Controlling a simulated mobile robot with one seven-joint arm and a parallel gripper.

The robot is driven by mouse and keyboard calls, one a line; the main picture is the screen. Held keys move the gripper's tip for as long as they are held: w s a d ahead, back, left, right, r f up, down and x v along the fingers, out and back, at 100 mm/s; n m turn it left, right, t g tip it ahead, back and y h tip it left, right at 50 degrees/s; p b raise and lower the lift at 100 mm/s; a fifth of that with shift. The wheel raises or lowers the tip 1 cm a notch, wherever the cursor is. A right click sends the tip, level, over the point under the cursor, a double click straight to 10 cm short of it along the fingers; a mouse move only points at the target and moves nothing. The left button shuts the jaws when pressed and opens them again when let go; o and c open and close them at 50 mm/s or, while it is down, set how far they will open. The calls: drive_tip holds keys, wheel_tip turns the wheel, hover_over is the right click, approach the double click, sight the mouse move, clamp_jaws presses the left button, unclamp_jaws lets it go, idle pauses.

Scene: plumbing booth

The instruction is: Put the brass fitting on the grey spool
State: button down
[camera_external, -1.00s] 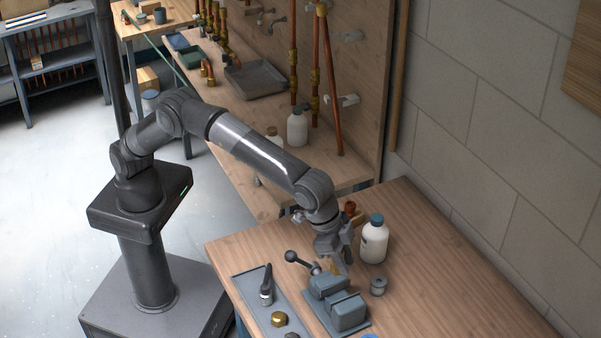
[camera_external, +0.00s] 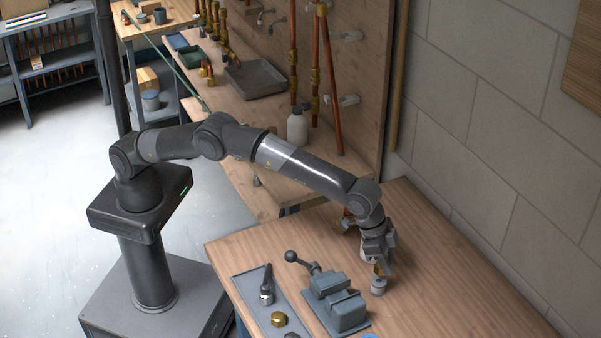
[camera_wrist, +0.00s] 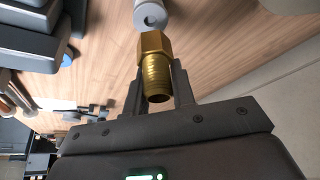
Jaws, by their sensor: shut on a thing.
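The brass fitting (camera_wrist: 155,70), with a hex end and a threaded end, is held between the two fingers of my gripper (camera_wrist: 158,88) in the wrist view. My gripper (camera_external: 381,266) is shut on it and stands directly above the grey spool (camera_external: 378,287) in the external view. A little of the brass fitting (camera_external: 379,270) shows there just over the spool. In the wrist view the grey spool (camera_wrist: 150,14), with a round hole in its end, lies just beyond the hex end. I cannot tell whether the fitting touches the spool.
A blue-grey vise (camera_external: 338,302) stands close left of the spool. A tray (camera_external: 248,285) holds a dark-handled tool (camera_external: 267,287) and a brass nut (camera_external: 279,319). The bench to the right is clear.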

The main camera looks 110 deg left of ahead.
drive_tip(key=shift+f, duration=1.6)
drive_tip(key=shift+f, duration=0.2)
drive_tip(key=c, duration=1.2)
unclamp_jaws()
